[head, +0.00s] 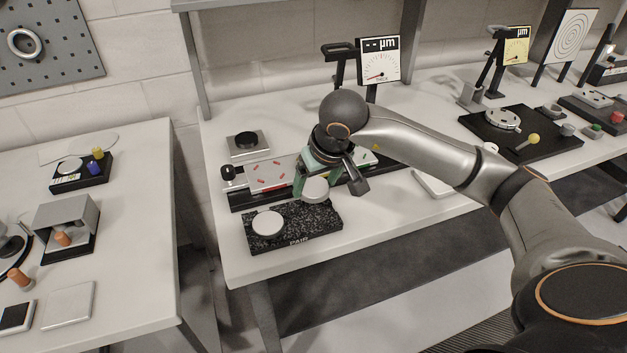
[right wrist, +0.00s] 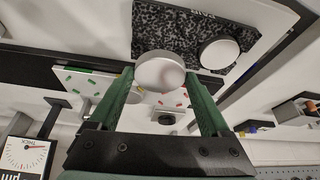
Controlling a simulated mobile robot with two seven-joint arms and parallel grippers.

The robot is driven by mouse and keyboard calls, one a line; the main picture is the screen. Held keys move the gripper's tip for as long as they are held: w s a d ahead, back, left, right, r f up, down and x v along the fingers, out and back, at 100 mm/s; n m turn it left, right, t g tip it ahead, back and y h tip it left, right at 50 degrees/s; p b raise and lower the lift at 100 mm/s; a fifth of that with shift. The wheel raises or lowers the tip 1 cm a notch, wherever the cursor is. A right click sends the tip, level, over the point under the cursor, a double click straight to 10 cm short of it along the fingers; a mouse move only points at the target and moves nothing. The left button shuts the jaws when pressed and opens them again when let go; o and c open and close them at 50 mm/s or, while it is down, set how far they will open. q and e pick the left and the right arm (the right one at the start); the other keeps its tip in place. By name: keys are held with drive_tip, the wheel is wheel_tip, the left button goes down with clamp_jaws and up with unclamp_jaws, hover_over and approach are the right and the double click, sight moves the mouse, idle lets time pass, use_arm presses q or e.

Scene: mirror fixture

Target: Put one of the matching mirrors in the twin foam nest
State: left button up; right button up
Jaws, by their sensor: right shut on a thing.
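A black-and-white speckled foam block (head: 290,238) marked PAIR lies near the front left of the middle table. A pale round mirror (head: 268,223) sits at its left end. My right gripper (head: 316,184) is shut on a second pale round mirror (head: 315,190), near the block's back right part. In the right wrist view this held mirror (right wrist: 160,71) is between the green fingers. The foam (right wrist: 180,35) and the other mirror (right wrist: 219,53) show beyond it. The held mirror and gripper hide part of the block, and I cannot tell the gap beneath. My left gripper is not in view.
A long black fixture (head: 240,200) with a plate of red marks (head: 268,177) stands directly behind the foam. A grey block with a black disc (head: 246,141) and a µm dial gauge (head: 380,60) stand further back. Bare table lies left of the foam.

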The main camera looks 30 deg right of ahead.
sight(313, 213)
drive_tip(key=shift+f+b, duration=1.95)
drive_tip(key=shift+f, duration=0.85)
drive_tip(key=shift+b, duration=0.4)
drive_tip(key=shift+f+b, duration=0.6)
drive_tip(key=shift+b, duration=0.15)
drive_tip(key=o, duration=1.3)
drive_tip(key=shift+r+p, duration=0.9)
drive_tip(key=shift+r, duration=0.6)
